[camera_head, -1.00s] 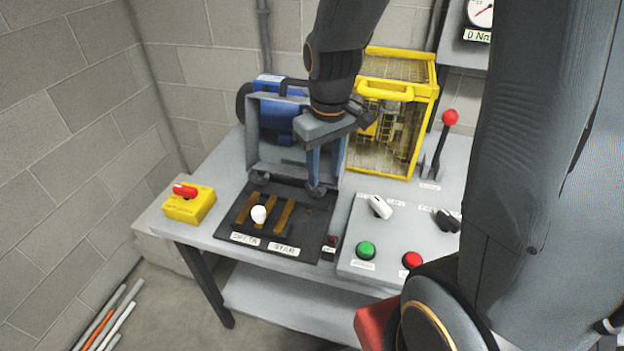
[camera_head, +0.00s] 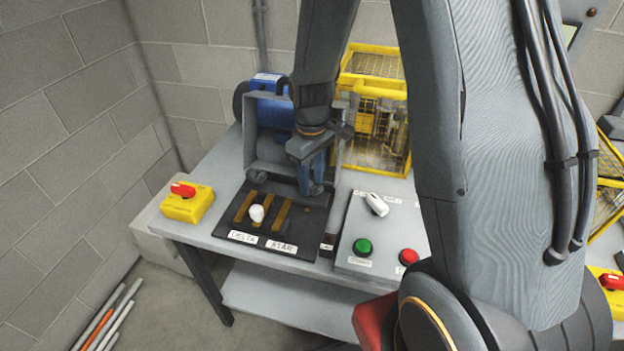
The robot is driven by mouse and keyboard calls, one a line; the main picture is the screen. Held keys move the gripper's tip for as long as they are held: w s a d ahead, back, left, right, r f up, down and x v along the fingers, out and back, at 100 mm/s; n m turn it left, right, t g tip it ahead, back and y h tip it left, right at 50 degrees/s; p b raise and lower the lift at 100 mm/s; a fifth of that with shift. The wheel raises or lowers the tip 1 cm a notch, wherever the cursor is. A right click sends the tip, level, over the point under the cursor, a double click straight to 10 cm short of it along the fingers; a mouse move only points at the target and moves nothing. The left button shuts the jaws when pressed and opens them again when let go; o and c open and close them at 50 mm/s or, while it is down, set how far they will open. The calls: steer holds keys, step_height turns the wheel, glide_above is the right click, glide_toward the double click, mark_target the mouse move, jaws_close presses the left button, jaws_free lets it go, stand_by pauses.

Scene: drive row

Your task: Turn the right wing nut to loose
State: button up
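A grey open frame (camera_head: 262,166) stands at the back of the table in front of a blue motor (camera_head: 273,110). I take the wing nuts to be the small dark pieces at its lower front edge. The left one (camera_head: 256,179) shows small and unclear. The right one is hidden behind my gripper (camera_head: 311,189). My gripper points down at the frame's lower right corner, with its fingertips low by the edge of the black board. The fingers overlap in this view, so their gap and any contact with the right wing nut cannot be made out.
A black board (camera_head: 236,219) with brass bars and a white knob lies in front. A control panel (camera_head: 347,247) with green and red buttons is to the right. A yellow cage (camera_head: 378,154) stands behind. A yellow switch box (camera_head: 187,205) sits at the left.

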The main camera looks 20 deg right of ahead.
mark_target(312, 183)
steer(key=shift+f, duration=0.4)
steer(key=shift+c, duration=0.3)
jaws_close()
steer(key=shift+n+p, duration=0.55)
steer(key=shift+n, duration=1.75)
steer(key=shift+o, duration=0.3)
jaws_free()
steer(key=shift+r, duration=0.15)
steer(key=shift+r+b, duration=0.8)
steer(key=shift+r, duration=3)
steer(key=shift+s, duration=0.15)
